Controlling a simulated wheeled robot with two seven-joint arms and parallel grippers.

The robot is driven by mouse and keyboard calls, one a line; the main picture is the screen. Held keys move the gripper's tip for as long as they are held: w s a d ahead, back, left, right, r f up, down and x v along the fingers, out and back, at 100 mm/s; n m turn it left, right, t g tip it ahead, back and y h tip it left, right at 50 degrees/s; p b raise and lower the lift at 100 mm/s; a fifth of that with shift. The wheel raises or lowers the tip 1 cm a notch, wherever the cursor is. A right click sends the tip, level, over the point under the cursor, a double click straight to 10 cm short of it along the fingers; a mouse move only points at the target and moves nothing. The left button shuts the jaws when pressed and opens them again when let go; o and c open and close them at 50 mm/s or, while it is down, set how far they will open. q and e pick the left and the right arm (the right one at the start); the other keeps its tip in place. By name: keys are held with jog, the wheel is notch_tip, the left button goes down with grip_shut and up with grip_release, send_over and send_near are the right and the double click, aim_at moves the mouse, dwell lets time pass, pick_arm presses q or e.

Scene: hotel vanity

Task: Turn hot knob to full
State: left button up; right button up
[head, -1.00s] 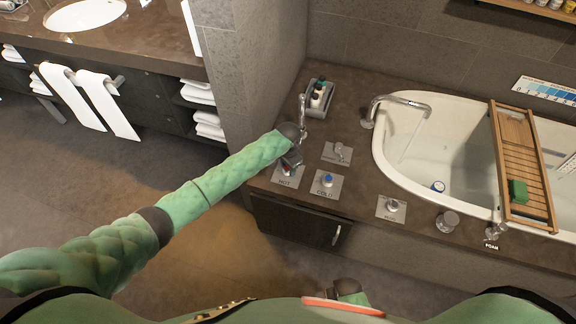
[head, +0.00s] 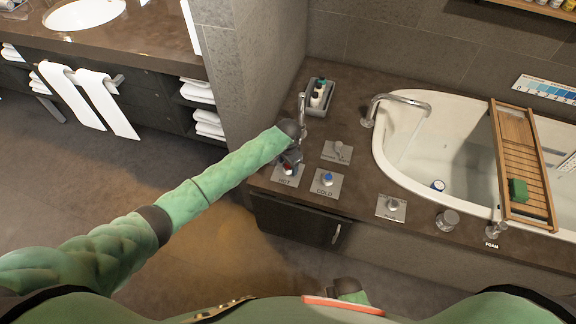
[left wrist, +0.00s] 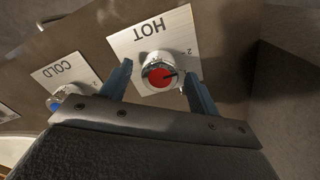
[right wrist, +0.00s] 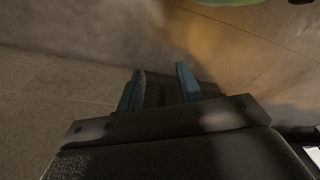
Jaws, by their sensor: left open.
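The hot knob (left wrist: 160,75) has a red cap and a metal body on a white plate marked HOT (left wrist: 150,42) in the left wrist view. In the head view, the HOT plate (head: 285,180) is partly covered by my left gripper (head: 290,165). In the left wrist view, my left gripper (left wrist: 158,85) is open, with one finger on each side of the hot knob; I cannot tell whether they touch it. My right gripper (right wrist: 160,88) is apart and empty in the right wrist view, its fingers spread over blurred floor.
The cold knob (head: 328,180) with a blue cap sits right of the hot knob. More controls, including a knob (head: 392,205), line the counter by the bathtub (head: 400,165). A spout (head: 385,105) and a bottle caddy (head: 318,97) stand behind.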

aim_at(288, 166)
pick_arm(q)
jog(key=shift+r+b, duration=0.75)
jog(key=shift+r, duration=2.7)
pick_arm(e)
jog(key=shift+w+a+r, duration=0.2)
jog(key=shift+r, duration=0.75)
jog(key=shift+w+a+r, duration=0.2)
jog(key=shift+w+r, duration=0.05)
jog(key=shift+r, duration=0.7)
jog(key=shift+w+a+r, duration=0.2)
jog(key=shift+r, duration=0.75)
pick_arm(q)
jog(key=s+n+t+h, duration=0.1)
jog(key=s+n+h, duration=0.15)
jog(key=s, duration=1.25)
jog(key=s+a+r+n+t+y, duration=0.1)
jog(key=s+a+r+n, duration=0.25)
jog(key=s+a, duration=0.75)
jog(key=s+a+r+n+t+y, duration=0.15)
jog(key=s+a+r, duration=0.35)
jog(key=s+a, duration=0.6)
jog(key=s+d+f+g, duration=0.1)
jog(key=s+d+f, duration=0.1)
jog(key=f, duration=1.5)
jog(key=s+d+f+g, duration=0.1)
jog(key=s+d+f, duration=0.1)
jog(key=f, duration=1.4)
jog(key=shift+d+f+n+h, duration=0.35)
jog(key=shift+d+h, duration=0.05)
